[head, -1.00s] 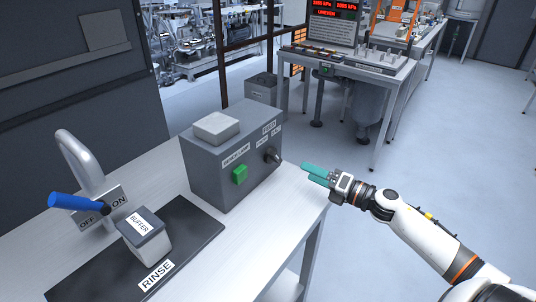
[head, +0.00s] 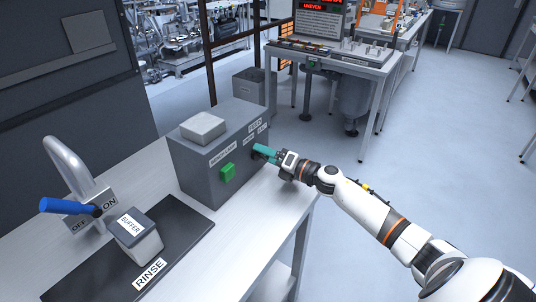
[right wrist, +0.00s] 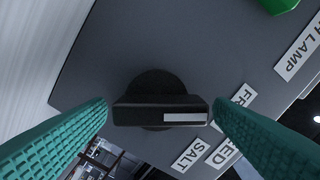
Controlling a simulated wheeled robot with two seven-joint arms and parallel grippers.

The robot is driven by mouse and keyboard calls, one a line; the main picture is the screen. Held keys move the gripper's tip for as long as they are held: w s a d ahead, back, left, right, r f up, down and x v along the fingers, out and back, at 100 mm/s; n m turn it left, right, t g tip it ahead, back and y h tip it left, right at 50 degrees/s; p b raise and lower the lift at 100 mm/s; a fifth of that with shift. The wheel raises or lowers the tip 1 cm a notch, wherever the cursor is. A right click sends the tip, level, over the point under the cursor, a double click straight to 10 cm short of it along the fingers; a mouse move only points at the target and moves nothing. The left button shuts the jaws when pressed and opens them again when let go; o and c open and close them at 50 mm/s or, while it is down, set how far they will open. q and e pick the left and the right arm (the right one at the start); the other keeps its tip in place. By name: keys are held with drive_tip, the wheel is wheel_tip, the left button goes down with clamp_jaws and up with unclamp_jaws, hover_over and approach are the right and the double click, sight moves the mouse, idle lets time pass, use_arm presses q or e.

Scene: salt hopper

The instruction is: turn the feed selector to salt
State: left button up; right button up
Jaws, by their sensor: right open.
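The feed selector is a black knob (right wrist: 150,112) with a bar handle on the side face of the grey box (head: 200,165). A white mark lies on the right end of its bar in the right wrist view. Labels reading FEED and SALT (right wrist: 190,155), and one starting FR (right wrist: 240,98), are beside it. My right gripper (head: 263,151) is open at the knob, its teal fingers on either side of the bar, with a small gap showing at each end. In the head view the fingers mostly hide the knob. My left gripper is out of view.
The box stands on a white table (head: 265,215) and carries a green button (head: 227,172) and a pale block (head: 203,128). A rinse mat (head: 190,225), a buffer container (head: 137,240) and a tap with a blue lever (head: 65,206) are at the left. Open floor lies to the right.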

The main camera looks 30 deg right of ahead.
drive_tip(key=shift+c, duration=0.6)
drive_tip(key=c, duration=0.9)
drive_tip(key=shift+o, duration=0.2)
drive_tip(key=m+p, duration=0.1)
drive_tip(key=m, duration=0.2)
drive_tip(key=shift+r+p, duration=0.1)
drive_tip(key=shift+p, duration=0.3)
drive_tip(key=m+p, duration=0.1)
drive_tip(key=m, duration=0.2)
drive_tip(key=shift+d+m+p, duration=0.1)
drive_tip(key=shift+m+p, duration=0.25)
drive_tip(key=shift+m, duration=0.05)
drive_tip(key=m+p, duration=0.1)
drive_tip(key=m, duration=0.3)
drive_tip(key=shift+f+p, duration=0.2)
drive_tip(key=shift+p, duration=0.2)
drive_tip(key=shift+f+m+p, duration=0.1)
drive_tip(key=shift+m+p, duration=0.35)
drive_tip(key=shift+m, duration=1.05)
